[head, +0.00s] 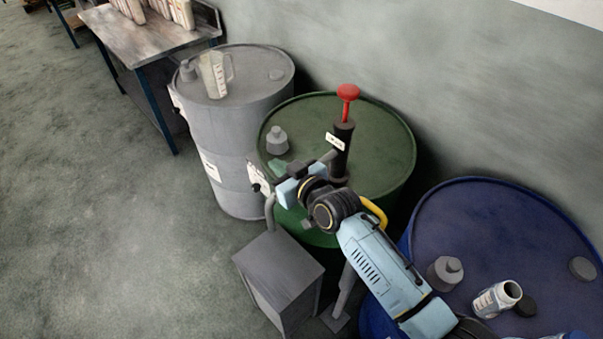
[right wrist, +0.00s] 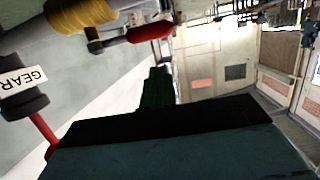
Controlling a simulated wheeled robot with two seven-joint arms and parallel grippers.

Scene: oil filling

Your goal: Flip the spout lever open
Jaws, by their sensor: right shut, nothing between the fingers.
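The hand pump (head: 343,148) stands upright on the green drum (head: 385,150), with a red knob (head: 347,92) on top. In the right wrist view, a red-handled lever (right wrist: 150,32) sits beside a yellow-brown spout part (right wrist: 82,14); the pump body with a "GEAR" label (right wrist: 22,80) is at the left edge. In the head view my arm hides the lever. My right gripper (head: 284,168) is shut and empty, in front of the pump. Its dark fingers (right wrist: 157,88) point toward the lever, with a gap in the picture. My left gripper is not in view.
A grey box stand (head: 278,272) is below my right gripper. A grey drum (head: 235,125) with a clear measuring jug (head: 215,75) stands at left, a blue drum (head: 480,225) with an open bottle (head: 497,299) at right. A workbench (head: 150,40) is at the back left.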

